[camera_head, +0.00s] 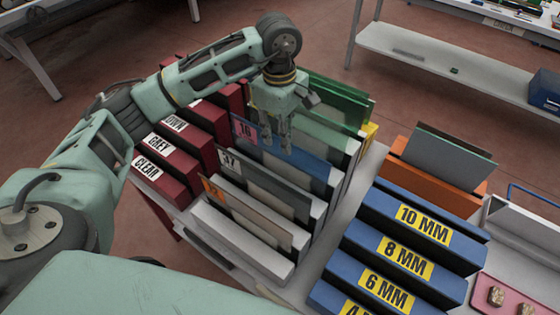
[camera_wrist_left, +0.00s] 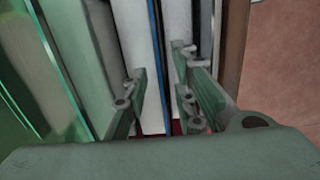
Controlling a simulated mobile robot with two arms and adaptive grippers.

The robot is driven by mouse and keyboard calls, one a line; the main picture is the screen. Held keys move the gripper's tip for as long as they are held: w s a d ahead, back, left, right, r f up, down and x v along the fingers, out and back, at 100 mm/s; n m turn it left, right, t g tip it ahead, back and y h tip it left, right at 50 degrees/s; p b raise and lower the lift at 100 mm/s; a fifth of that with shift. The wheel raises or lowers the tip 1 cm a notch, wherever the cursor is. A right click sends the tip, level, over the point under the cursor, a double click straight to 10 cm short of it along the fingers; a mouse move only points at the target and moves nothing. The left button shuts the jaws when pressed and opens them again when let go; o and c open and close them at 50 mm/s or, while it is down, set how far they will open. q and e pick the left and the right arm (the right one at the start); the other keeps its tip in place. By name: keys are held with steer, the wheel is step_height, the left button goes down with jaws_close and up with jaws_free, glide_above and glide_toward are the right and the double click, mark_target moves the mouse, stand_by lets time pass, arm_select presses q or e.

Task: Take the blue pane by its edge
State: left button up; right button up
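The blue pane (camera_head: 308,164) stands upright in a slot of the white rack (camera_head: 236,243), among other panes, with a pink tag at its left end. In the left wrist view its thin blue edge (camera_wrist_left: 157,40) runs between the fingers. My left gripper (camera_head: 275,146) points down over the pane's upper edge. In the left wrist view my left gripper (camera_wrist_left: 162,85) is open, one finger on each side of the blue edge, with gaps visible. Whether a finger touches it I cannot tell. My right gripper is not in view.
Green panes (camera_head: 338,100) stand just behind, and a grey pane (camera_head: 270,180) and a brown-edged pane (camera_head: 250,212) in front. Dark red labelled blocks (camera_head: 166,166) line the rack's left. Blue thickness-marked racks (camera_head: 400,250) and an orange holder (camera_head: 435,180) stand to the right.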

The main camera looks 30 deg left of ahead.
mark_target(277, 151)
arm_select(q)
steer(key=shift+a+f, duration=0.1)
steer(key=shift+a, duration=0.45)
steer(key=shift+a+f+p, duration=0.1)
steer(key=shift+f+p, duration=0.2)
steer(key=shift+f, duration=0.05)
step_height(277, 151, down, 6)
steer(key=p, duration=0.3)
steer(key=shift+a+r, duration=0.1)
steer(key=shift+r, duration=0.15)
steer(key=shift+w+f, duration=0.15)
steer(key=shift+f, duration=0.5)
jaws_close()
steer(key=shift+r, duration=0.1)
